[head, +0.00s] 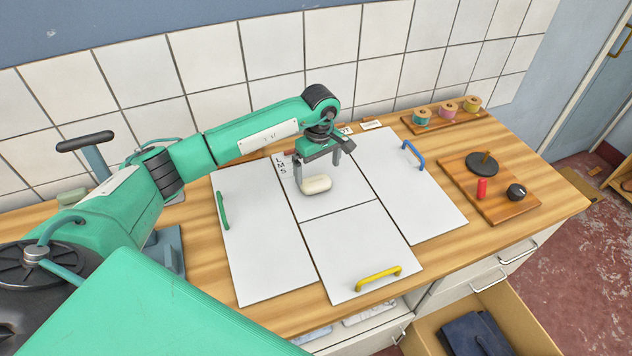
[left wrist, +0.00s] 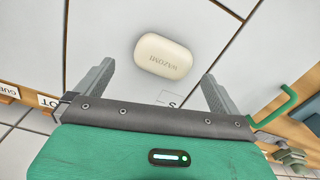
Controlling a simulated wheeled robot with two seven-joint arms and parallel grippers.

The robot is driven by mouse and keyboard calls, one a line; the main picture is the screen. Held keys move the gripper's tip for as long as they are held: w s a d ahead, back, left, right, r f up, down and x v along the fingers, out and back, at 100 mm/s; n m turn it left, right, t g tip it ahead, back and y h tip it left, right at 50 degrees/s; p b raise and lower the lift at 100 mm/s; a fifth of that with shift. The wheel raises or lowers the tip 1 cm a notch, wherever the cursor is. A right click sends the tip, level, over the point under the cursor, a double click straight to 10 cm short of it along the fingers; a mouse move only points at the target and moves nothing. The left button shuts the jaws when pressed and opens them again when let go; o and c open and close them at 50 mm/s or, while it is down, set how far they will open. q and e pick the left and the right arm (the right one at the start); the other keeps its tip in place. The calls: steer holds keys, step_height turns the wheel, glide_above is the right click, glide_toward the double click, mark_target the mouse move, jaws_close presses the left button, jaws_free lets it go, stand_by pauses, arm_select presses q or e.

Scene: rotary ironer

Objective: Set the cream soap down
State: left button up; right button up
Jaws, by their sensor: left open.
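The cream soap (head: 316,185) lies on the upper middle white panel (head: 345,208), just below my left gripper. In the left wrist view the soap (left wrist: 163,55) has letters pressed in its top and sits between and beyond the fingertips, with bare gaps on both sides. My left gripper (head: 322,163) is open, above the panel, and its fingers do not touch the soap in the wrist view. My right gripper is not in view.
The white panels carry a green handle (head: 223,210), a blue handle (head: 413,153) and a yellow handle (head: 378,278). Thread spools (head: 447,110) stand at the back right. A wooden board with a knob (head: 516,192) lies right. An open drawer (head: 432,335) juts out in front.

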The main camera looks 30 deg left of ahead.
mark_target(316, 180)
arm_select(q)
steer(key=shift+s+f+p, duration=0.1)
steer(key=shift+f+p, duration=0.2)
steer(key=shift+p, duration=0.1)
steer(key=f+p, duration=0.1)
steer(key=f, duration=0.2)
steer(key=shift+s+a+f+p, duration=0.1)
steer(key=shift+s+f+p, duration=0.1)
steer(key=shift+p, duration=0.15)
steer(key=shift+f, duration=0.4)
steer(key=c, duration=1.1)
